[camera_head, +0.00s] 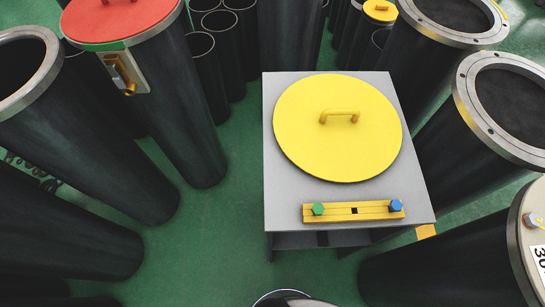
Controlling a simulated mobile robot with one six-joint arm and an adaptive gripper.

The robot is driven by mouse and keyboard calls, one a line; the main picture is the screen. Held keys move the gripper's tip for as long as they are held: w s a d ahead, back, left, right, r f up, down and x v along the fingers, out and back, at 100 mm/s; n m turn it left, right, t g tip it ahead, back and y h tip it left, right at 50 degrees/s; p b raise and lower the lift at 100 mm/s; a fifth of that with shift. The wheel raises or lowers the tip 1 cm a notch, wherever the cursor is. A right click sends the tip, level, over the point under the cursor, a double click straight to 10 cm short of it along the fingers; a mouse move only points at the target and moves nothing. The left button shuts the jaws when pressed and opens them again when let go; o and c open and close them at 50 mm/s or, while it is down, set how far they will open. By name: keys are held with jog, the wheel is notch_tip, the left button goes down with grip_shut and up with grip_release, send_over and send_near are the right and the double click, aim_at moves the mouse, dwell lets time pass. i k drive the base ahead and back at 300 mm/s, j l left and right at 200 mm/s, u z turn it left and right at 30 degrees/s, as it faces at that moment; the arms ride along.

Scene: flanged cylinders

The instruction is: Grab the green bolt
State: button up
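The green bolt (318,209) has a hexagonal head. It sits at the left end of a yellow bar-shaped holder (365,211) on the front of a grey table (283,196). A blue bolt (396,205) sits at the right end of the same holder, with a dark square between the two. My gripper is not in view, so its state and its distance from the green bolt do not show.
A yellow round lid (300,140) with a handle lies behind the holder. Tall dark flanged cylinders stand left (85,140) and right (435,120) of the table. One left cylinder has a red lid (100,22). Green floor (215,240) is free left of the table.

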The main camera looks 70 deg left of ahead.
aim_at(318, 209)
jog(key=u, duration=2.15)
jog(key=l+u, duration=0.3)
jog(key=k+l+u, duration=0.3)
jog(key=l+u, duration=0.35)
